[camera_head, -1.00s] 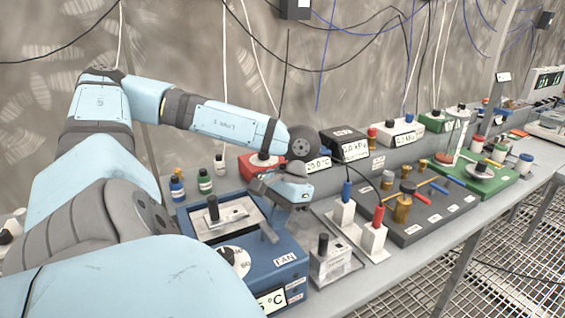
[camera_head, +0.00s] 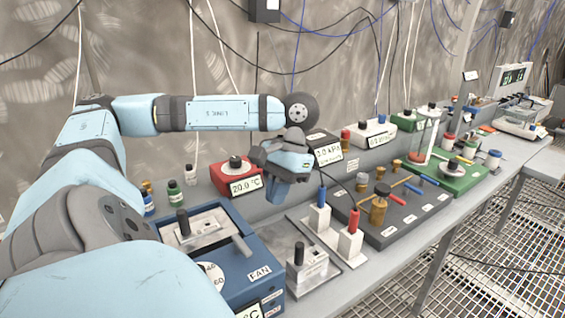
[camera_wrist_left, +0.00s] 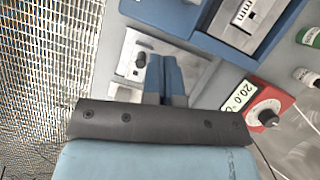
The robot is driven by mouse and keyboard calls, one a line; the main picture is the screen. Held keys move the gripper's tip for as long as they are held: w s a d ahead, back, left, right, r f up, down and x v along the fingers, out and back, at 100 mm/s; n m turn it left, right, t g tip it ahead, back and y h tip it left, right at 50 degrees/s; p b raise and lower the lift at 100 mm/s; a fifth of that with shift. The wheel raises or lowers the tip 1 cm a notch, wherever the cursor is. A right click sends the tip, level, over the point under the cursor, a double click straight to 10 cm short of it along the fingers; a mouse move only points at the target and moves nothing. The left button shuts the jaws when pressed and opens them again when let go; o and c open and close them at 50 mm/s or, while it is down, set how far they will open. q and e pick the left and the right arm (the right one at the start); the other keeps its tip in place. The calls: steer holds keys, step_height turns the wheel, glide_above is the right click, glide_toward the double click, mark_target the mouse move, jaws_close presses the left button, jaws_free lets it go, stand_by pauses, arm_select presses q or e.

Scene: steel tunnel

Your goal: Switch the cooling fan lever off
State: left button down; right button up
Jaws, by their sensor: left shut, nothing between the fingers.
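A blue box (camera_head: 215,258) with a FAN label (camera_head: 260,273) stands at the lower middle of the head view. A short grey lever (camera_head: 241,246) sits at its right upper edge, slanting. A black-knobbed handle (camera_head: 183,222) stands on a metal plate on the same box. My left gripper (camera_head: 279,198) is shut and empty, pointing down, to the right of the box and apart from the lever. In the left wrist view its fingers (camera_wrist_left: 165,78) are together over a pale metal plate; the blue box (camera_wrist_left: 178,15) is at the top, and the grey lever cannot be made out. My right gripper is not in view.
A metal switch with a black knob (camera_head: 299,265) stands right of the blue box. White blocks with blue and red plugs (camera_head: 350,245) stand beyond it. A red 20.0 °C box (camera_head: 237,178) and small bottles (camera_head: 175,195) are behind. The bench's front edge borders a grated floor (camera_head: 490,265).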

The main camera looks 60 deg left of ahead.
arm_select(q)
steer(key=v, duration=0.2)
steer(key=shift+w+r, duration=0.25)
steer(key=shift+w, duration=0.05)
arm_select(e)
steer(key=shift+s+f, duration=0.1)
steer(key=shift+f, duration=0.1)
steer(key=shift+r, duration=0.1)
